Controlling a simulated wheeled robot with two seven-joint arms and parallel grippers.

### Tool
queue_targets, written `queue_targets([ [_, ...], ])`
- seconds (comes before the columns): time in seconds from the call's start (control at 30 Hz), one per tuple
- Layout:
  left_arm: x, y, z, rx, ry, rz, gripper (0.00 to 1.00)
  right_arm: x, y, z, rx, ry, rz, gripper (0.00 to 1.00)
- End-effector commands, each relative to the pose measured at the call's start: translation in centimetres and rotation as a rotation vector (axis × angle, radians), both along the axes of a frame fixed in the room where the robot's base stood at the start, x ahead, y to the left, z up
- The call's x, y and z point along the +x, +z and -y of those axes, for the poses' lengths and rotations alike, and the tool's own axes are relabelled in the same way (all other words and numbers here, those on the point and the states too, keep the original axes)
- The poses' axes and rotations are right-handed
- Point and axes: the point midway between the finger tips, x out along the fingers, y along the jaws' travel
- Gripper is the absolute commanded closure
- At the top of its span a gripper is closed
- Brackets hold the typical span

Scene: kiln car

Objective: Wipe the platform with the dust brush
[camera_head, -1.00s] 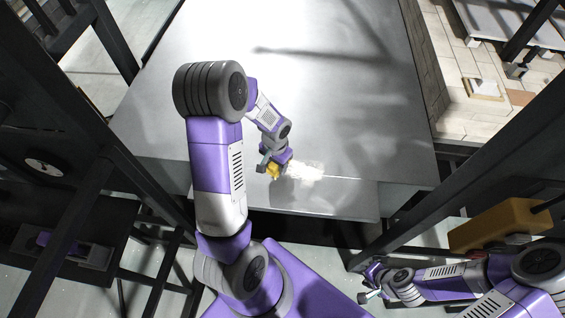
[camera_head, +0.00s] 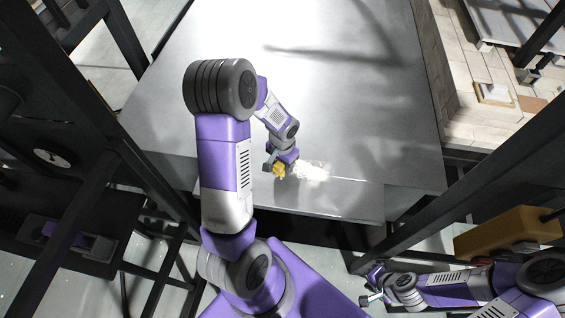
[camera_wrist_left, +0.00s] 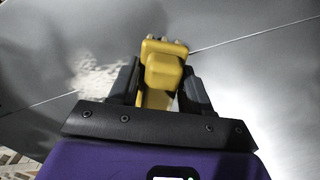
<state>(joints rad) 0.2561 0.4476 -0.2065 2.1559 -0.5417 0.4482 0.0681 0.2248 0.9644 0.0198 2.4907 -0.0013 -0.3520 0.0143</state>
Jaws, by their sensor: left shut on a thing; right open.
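The platform (camera_head: 240,60) is a large flat grey surface in front of me, with a seam near its front edge. A pale patch of dust (camera_head: 313,172) lies on it near that seam; the dust also shows at the left in the left wrist view (camera_wrist_left: 100,75). My left gripper (camera_head: 279,168) is shut on the yellow dust brush (camera_wrist_left: 163,65), just left of the dust. Whether the bristles touch the platform cannot be told. My right gripper (camera_head: 368,289) is open and empty at the lower right, off the platform.
A yellow-brown box (camera_head: 507,232) is at the right above my right arm. Dark metal posts (camera_head: 450,190) stand on both sides of the platform. A dark shelf with a round dial (camera_head: 52,158) is at the left. The platform behind the brush is clear.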

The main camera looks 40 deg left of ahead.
Motion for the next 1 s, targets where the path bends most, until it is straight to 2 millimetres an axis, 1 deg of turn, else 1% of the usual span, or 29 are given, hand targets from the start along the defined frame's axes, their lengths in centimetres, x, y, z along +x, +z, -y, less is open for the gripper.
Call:
queue_targets([
  [1.0,0.01,-1.06,0.00,0.000,0.000,0.000,0.80,0.00,-0.91,0.00,0.000,0.000,0.000,0.57],
])
